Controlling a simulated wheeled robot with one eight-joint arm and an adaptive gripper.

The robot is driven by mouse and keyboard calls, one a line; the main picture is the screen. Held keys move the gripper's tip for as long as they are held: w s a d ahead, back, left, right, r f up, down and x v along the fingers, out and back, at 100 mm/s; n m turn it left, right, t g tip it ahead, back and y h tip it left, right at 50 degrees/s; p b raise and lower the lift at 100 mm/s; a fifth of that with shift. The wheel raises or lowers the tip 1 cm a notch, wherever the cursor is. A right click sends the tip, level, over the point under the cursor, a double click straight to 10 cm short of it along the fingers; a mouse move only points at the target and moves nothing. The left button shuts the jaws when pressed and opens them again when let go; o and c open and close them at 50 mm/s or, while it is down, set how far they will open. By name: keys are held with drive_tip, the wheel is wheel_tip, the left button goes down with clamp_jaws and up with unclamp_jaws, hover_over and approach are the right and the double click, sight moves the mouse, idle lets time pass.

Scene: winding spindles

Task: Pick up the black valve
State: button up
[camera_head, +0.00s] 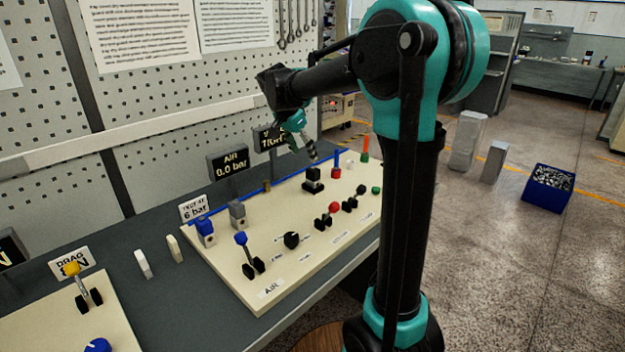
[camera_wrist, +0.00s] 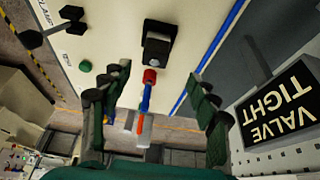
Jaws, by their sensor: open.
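The black valve (camera_head: 313,176) appears to be the dark block on a black base, standing near the far end of the cream panel (camera_head: 222,250). In the wrist view the black valve (camera_wrist: 158,44) is at top centre, beyond my fingertips. My gripper (camera_head: 312,153) is above the panel, slightly above and behind the valve in the head view. In the wrist view my gripper (camera_wrist: 158,78) has its two fingers wide apart with nothing held between them. The fingers do not touch the valve.
A blue post with a red end (camera_wrist: 147,92) shows between my fingers in the wrist view; it also stands near the valve in the head view (camera_head: 336,160). An orange post (camera_head: 365,146), several levers and a black knob (camera_head: 291,240) share the panel. A VALVE TIGHT sign (camera_wrist: 277,104) stands behind.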

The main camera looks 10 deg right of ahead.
sight(313, 167)
drive_tip(key=x, duration=0.2)
drive_tip(key=shift+d+f, duration=0.15)
drive_tip(key=shift+f, duration=0.25)
drive_tip(key=shift+d+x, duration=0.2)
drive_tip(key=shift+x, duration=1.15)
drive_tip(key=shift+d+x, duration=0.2)
drive_tip(key=shift+x, duration=1.15)
drive_tip(key=shift+s+r, duration=0.1)
drive_tip(key=shift+r, duration=0.05)
drive_tip(key=c, duration=1.3)
drive_tip(key=shift+r, duration=0.1)
drive_tip(key=shift+c, duration=0.2)
